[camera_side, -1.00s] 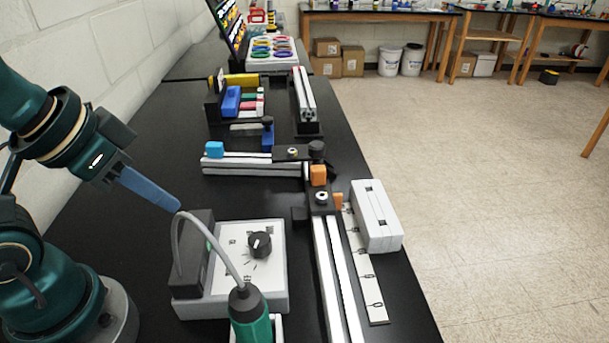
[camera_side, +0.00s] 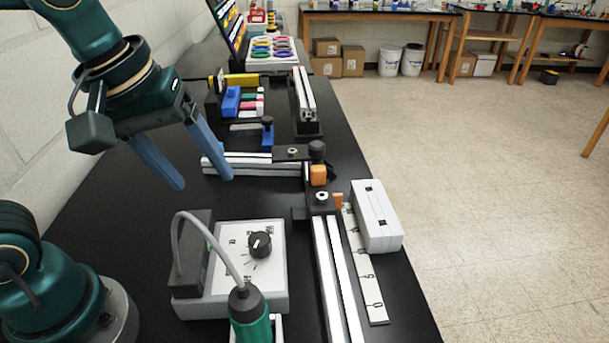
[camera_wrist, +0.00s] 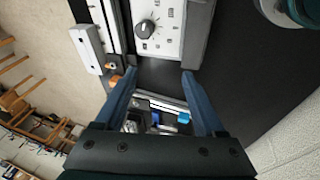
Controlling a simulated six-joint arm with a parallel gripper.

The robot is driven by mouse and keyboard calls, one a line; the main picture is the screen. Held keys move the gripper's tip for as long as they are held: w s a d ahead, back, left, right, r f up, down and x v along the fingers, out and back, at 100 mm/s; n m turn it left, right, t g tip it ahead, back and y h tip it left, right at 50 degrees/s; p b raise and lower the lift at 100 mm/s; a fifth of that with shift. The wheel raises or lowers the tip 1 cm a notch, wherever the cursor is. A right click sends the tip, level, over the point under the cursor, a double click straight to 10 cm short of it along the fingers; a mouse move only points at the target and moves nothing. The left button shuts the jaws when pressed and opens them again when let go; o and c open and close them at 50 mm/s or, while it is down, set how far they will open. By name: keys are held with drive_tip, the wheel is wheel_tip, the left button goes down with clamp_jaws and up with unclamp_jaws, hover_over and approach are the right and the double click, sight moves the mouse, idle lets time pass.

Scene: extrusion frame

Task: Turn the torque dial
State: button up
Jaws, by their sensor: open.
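The torque dial (camera_side: 259,244) is a round black knob with a white pointer line, on the white face of a control box (camera_side: 225,268). The dial also shows near the top of the wrist view (camera_wrist: 145,29), on the same white face. My gripper (camera_side: 204,182) has two long blue fingers, spread apart with nothing between them. It is above and to the left of the dial, clear of it. In the wrist view the open fingertips (camera_wrist: 160,75) lie just below the box in the picture.
A grey cable (camera_side: 213,226) arches from the black block to a green screwdriver (camera_side: 250,316) in front of the box. Aluminium extrusions (camera_side: 337,280) with orange blocks stand right of it. A white box (camera_side: 376,217) sits near the table edge. Bare black table lies left of the control box.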

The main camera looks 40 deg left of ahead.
sight(259, 238)
drive_tip(key=w+d+f+g, duration=0.1)
drive_tip(key=f, duration=0.1)
drive_tip(key=w+d+f+n+g, duration=0.1)
drive_tip(key=w+d+f, duration=0.1)
drive_tip(key=w+d+f+n+g, duration=0.1)
drive_tip(key=d+f, duration=0.1)
drive_tip(key=shift+w, duration=0.35)
drive_tip(key=shift+s+d+f+g, duration=0.1)
drive_tip(key=shift+s+f+g, duration=0.1)
drive_tip(key=shift+f+g, duration=0.35)
drive_tip(key=shift+f, duration=2.4)
clamp_jaws()
